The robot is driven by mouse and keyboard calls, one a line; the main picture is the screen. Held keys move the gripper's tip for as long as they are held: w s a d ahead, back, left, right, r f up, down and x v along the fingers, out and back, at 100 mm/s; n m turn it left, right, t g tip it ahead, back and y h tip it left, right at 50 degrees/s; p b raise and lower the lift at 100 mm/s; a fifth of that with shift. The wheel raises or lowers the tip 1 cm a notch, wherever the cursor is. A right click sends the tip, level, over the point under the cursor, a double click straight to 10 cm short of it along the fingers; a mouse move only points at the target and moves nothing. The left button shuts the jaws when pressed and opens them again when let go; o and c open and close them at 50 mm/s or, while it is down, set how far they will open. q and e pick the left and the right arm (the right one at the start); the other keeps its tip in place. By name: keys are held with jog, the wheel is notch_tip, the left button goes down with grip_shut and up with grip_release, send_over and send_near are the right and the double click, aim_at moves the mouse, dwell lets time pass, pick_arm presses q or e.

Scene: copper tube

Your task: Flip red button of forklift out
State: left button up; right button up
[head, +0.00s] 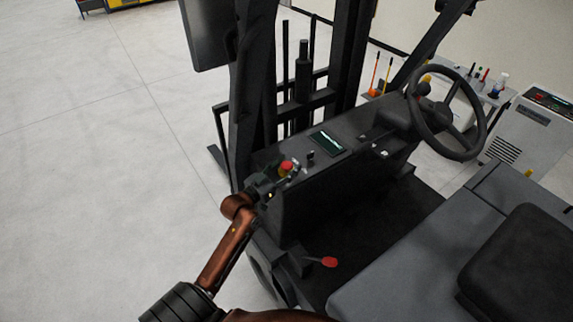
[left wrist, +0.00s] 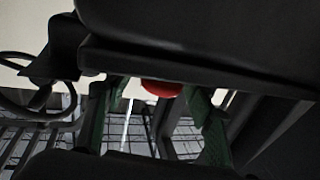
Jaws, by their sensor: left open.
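The red button (head: 286,166) sits on the left end of the forklift's dark dashboard (head: 345,125) in the head view. My left gripper (head: 285,175) is right at the button, its fingers close around or beside it. In the left wrist view the red button (left wrist: 161,88) shows between the two open green-padded fingers (left wrist: 155,115), partly hidden behind a dark part of the gripper. I cannot tell whether the fingers touch it. My right gripper is not in view.
A small display (head: 327,142) lies just right of the button, and the steering wheel (head: 447,113) stands farther right. A red-knobbed lever (head: 329,262) is low by the footwell. The seat (head: 520,265) fills the lower right. The floor (head: 90,150) at left is clear.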

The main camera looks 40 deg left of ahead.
pick_arm(q)
grip_shut()
dwell(0.4)
